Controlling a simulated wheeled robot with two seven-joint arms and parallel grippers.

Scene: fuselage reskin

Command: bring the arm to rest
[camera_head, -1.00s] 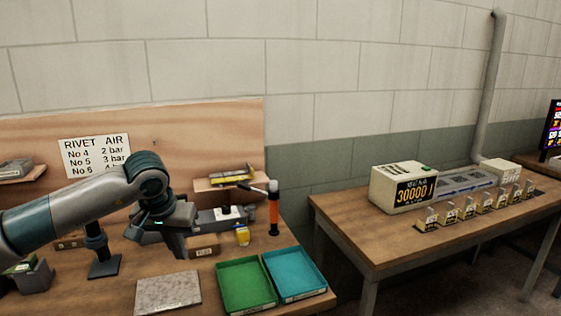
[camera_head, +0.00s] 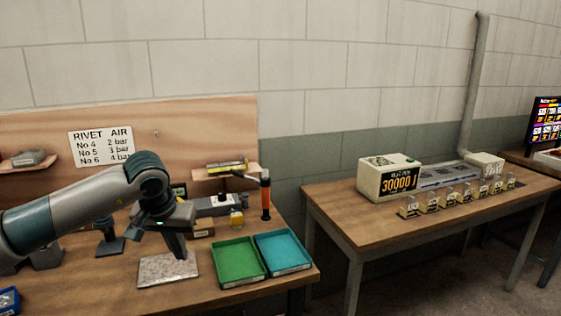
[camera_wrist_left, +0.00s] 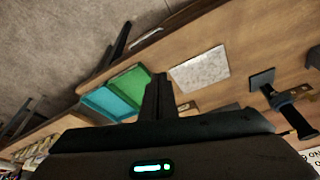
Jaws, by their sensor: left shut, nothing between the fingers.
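My left arm comes in from the left in the head view. Its gripper (camera_head: 177,246) points down above the workbench (camera_head: 100,292), beside the grey speckled plate (camera_head: 165,271) and left of the green tray (camera_head: 237,261). In the left wrist view the gripper fingers (camera_wrist_left: 156,92) are together with nothing between them. The plate (camera_wrist_left: 200,70) and green tray (camera_wrist_left: 131,83) lie beyond the fingers there. My right gripper does not show in either view.
A teal tray (camera_head: 283,252) lies beside the green one. An orange-handled tool (camera_head: 265,197) stands behind the trays. A second table (camera_head: 420,232) at the right bears a display box (camera_head: 389,178) and several small labelled blocks. A rivet-air sign (camera_head: 100,147) hangs on the backboard.

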